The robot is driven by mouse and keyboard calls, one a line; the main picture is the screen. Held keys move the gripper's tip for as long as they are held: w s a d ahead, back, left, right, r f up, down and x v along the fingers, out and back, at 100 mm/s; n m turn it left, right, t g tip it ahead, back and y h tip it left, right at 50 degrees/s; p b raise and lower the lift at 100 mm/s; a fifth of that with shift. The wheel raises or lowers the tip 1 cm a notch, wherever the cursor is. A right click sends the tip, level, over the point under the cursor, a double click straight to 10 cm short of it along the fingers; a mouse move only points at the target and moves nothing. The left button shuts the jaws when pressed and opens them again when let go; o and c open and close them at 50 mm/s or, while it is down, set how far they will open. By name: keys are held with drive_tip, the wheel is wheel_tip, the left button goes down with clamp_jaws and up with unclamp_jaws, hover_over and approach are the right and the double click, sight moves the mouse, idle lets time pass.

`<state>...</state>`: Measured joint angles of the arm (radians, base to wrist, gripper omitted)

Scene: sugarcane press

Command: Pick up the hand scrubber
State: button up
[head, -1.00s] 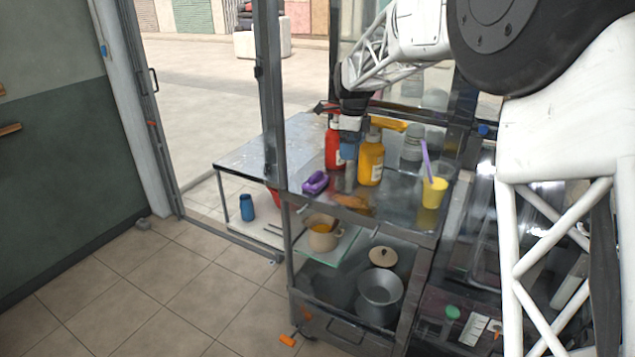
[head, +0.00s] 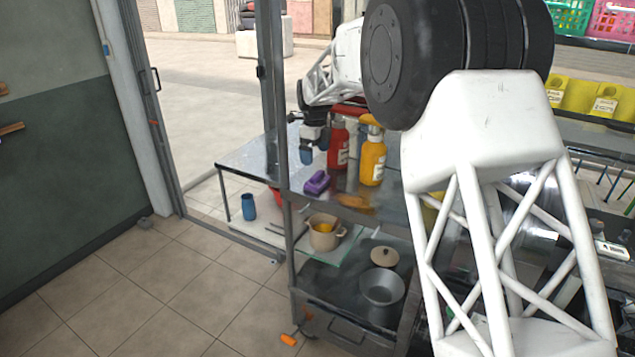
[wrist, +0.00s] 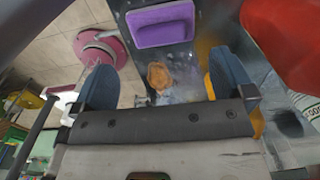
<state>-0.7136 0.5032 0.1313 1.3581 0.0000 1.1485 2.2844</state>
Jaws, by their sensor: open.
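The hand scrubber is a purple block (head: 317,182) lying on the cart's top shelf near its left end. In the wrist view the purple scrubber (wrist: 163,24) shows at the top, beyond the fingertips. My gripper (head: 311,152) is above the scrubber in the head view and apart from it. In the wrist view my gripper (wrist: 163,78) is open, with its two blue fingers spread and nothing between them touching. The arm hides part of the shelf on the right.
A red bottle (head: 338,146) and a yellow bottle (head: 373,158) stand close right of the scrubber. The red bottle (wrist: 285,40) looms at right in the wrist view. A brown item (head: 354,201) lies at the shelf's front. A post (head: 275,100) rises at the left.

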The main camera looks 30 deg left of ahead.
sight(316, 173)
drive_tip(key=shift+f, duration=1.25)
drive_tip(key=shift+f, duration=2.55)
drive_tip(key=c, duration=1)
drive_tip(key=shift+r, duration=0.15)
